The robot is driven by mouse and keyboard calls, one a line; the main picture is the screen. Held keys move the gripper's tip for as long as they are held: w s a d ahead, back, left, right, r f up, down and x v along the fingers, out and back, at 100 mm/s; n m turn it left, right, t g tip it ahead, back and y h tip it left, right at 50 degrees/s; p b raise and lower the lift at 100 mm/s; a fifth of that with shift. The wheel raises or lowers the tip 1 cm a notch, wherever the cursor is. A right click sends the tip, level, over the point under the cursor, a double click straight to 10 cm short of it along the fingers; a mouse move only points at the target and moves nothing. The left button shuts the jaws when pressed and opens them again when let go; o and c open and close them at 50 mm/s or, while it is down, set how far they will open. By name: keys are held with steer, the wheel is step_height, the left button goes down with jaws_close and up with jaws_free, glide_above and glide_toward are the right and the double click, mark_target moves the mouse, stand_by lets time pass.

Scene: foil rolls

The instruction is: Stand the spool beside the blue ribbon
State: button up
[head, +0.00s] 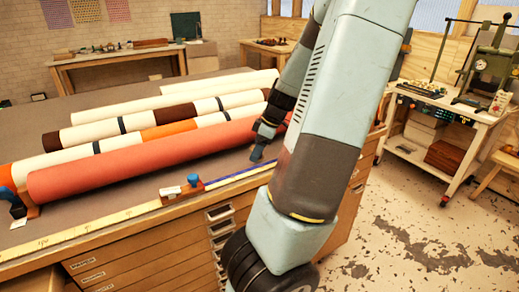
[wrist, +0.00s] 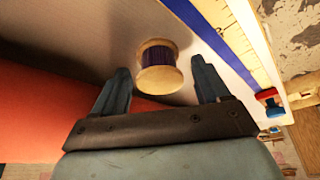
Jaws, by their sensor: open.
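The spool (wrist: 157,57), with pale wooden ends and dark purple winding, shows in the wrist view ahead of and between my fingertips. One round end faces the camera; I cannot tell whether it stands or lies. In the head view I cannot make it out; my arm covers that area. My gripper (wrist: 160,68) is open, one finger on each side of the spool in the picture, with no clear contact. In the head view my gripper (head: 258,150) is low over the table. The blue ribbon (head: 238,178) lies flat along the table's front edge; the wrist view shows it right of the spool (wrist: 222,35).
A large red roll (head: 140,160) lies just left of my gripper, with several paler rolls behind. A yellow measuring strip (head: 90,230) runs along the table's front edge. A small red and blue tool (head: 182,190) sits there. Bare grey tabletop lies between roll and ribbon.

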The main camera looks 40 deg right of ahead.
steer(key=v, duration=1.1)
steer(key=shift+s+r, duration=0.15)
steer(key=shift+r, duration=0.2)
